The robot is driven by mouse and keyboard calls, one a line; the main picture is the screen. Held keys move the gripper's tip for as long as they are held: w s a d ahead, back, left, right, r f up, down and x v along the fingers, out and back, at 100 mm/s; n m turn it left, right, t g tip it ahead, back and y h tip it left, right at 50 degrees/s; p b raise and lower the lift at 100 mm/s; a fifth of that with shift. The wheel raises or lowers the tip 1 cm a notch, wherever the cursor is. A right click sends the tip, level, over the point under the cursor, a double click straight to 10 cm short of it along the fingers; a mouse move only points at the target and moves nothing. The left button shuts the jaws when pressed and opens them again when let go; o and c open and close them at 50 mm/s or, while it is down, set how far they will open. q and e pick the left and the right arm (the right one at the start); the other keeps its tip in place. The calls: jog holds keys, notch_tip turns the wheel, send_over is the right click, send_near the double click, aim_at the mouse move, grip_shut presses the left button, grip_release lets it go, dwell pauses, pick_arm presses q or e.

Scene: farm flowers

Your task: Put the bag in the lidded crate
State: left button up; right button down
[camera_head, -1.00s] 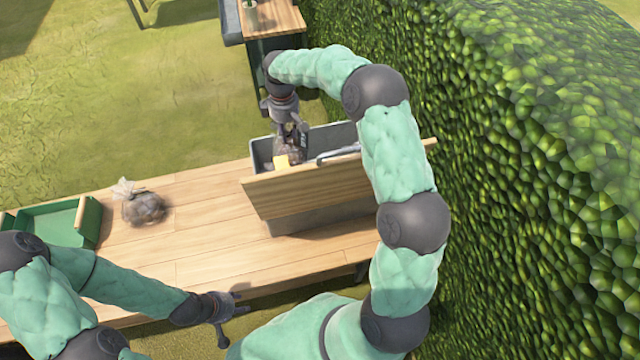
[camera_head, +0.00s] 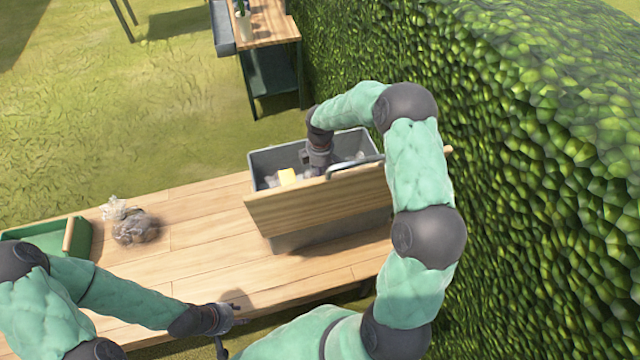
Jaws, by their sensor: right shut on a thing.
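The grey crate (camera_head: 262,164) stands on the wooden table with its wooden lid (camera_head: 318,204) tilted up on the near side. My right gripper (camera_head: 318,158) reaches down into the crate behind the lid. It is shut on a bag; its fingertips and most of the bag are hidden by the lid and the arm. Another clear bag of brown things (camera_head: 134,228) lies on the table to the left. My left gripper (camera_head: 232,328) is open and empty at the table's near edge.
A green tray (camera_head: 78,237) with a wooden handle sits at the table's left end. The table (camera_head: 205,235) is clear between the bag and the crate. A tall hedge (camera_head: 540,190) stands at the right. A small table with a pot (camera_head: 244,24) stands behind.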

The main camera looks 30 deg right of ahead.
jog(key=shift+w+f+b, duration=0.1)
jog(key=shift+f+b, duration=0.55)
jog(key=shift+f, duration=2)
jog(key=c, duration=0.9)
grip_release()
jog(key=shift+c, duration=0.2)
notch_tip(320, 180, up, 12)
jog(key=p, duration=0.2)
jog(key=shift+p, duration=0.4)
